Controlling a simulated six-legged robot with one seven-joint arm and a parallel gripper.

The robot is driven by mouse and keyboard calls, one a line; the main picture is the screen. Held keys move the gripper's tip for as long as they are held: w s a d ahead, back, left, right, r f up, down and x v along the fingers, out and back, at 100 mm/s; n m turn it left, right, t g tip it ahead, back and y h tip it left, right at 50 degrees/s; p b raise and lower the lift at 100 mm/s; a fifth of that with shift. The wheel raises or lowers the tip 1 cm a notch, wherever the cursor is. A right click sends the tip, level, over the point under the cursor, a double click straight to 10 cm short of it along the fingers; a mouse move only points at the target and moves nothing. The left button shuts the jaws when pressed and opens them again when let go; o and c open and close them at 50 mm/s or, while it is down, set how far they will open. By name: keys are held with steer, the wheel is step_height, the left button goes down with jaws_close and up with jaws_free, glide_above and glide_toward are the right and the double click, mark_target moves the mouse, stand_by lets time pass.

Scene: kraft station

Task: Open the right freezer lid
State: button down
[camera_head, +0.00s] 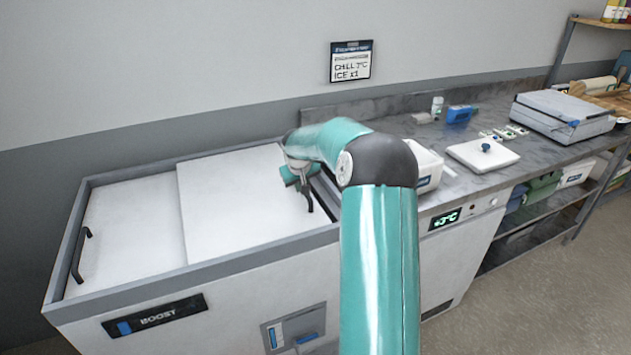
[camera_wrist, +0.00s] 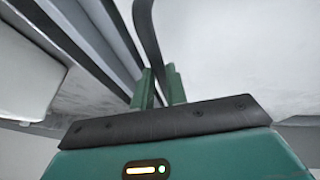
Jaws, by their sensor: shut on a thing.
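The chest freezer (camera_head: 240,262) stands at the left in the head view, with two white lids side by side in a grey frame. The right lid (camera_head: 235,195) has a dark upright handle (camera_head: 309,197) near its right end. The left lid (camera_head: 130,225) has its own dark handle (camera_head: 82,252) at its left end. My gripper (camera_head: 298,178) is at the right lid's handle. In the wrist view my gripper (camera_wrist: 160,82) has its green fingers shut on the dark curved handle (camera_wrist: 148,40). My arm hides the freezer's right end in the head view.
A grey counter (camera_head: 400,125) runs right of the freezer. A white container (camera_head: 428,165), a white tray with a blue knob (camera_head: 483,155) and a grey flat appliance (camera_head: 563,117) stand on it. A wall (camera_head: 180,80) rises behind the freezer.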

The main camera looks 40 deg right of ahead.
glide_above(242, 216)
stand_by(0.3)
steer(key=c, duration=1.4)
jaws_free()
steer(key=shift+r, duration=0.15)
steer(key=v, duration=1.3)
steer(key=shift+r, duration=0.3)
steer(key=shift+s+a, duration=0.15)
